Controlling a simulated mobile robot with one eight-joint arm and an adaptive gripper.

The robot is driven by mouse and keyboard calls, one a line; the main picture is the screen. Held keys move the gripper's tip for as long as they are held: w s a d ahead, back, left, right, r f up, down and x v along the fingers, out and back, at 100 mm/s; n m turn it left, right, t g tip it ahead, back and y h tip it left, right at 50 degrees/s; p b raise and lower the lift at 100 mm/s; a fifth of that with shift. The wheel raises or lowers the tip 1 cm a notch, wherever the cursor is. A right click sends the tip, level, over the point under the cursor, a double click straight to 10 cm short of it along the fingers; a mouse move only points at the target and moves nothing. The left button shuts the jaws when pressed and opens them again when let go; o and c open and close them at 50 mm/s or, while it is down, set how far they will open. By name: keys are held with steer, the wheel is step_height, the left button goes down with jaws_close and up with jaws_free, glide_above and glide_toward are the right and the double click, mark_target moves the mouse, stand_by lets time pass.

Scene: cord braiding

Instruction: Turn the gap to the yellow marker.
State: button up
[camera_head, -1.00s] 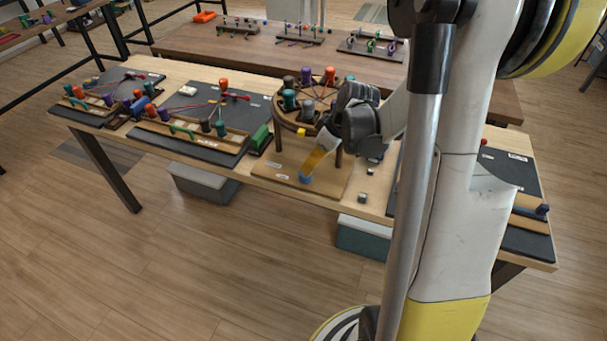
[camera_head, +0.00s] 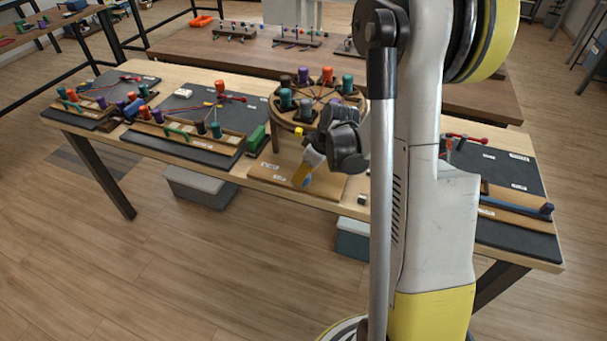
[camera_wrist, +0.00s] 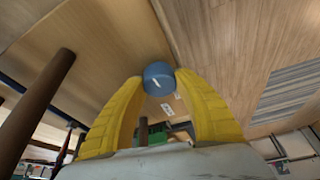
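The cylinder also shows in the head view (camera_head: 298,182). My arm hides the disk's right side, and the gap is not clear.
The base board (camera_head: 265,170) lies under the disk. A dark leg (camera_wrist: 38,105) is close on the left in the wrist view. A green block (camera_head: 257,138) and a black board (camera_head: 180,142) with bobbins lie to the left. A small cube (camera_head: 362,200) is near the front edge.

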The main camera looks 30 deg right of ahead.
stand_by(0.4)
steer(key=m+h+b, duration=0.1)
steer(key=m, duration=0.3)
steer(key=shift+h, duration=0.4)
steer(key=m+h, duration=0.1)
steer(key=m, duration=0.4)
steer(key=shift+h, duration=0.4)
steer(key=m, duration=0.2)
steer(key=m+h+b, duration=0.1)
steer(key=m, duration=0.1)
steer(key=shift+m+g+h, duration=0.3)
steer(key=shift+g, duration=0.1)
steer(key=shift+m+g+h, duration=0.5)
steer(key=shift+m+g, duration=0.2)
steer(key=shift+m, duration=1.4)
steer(key=o, duration=1.2)
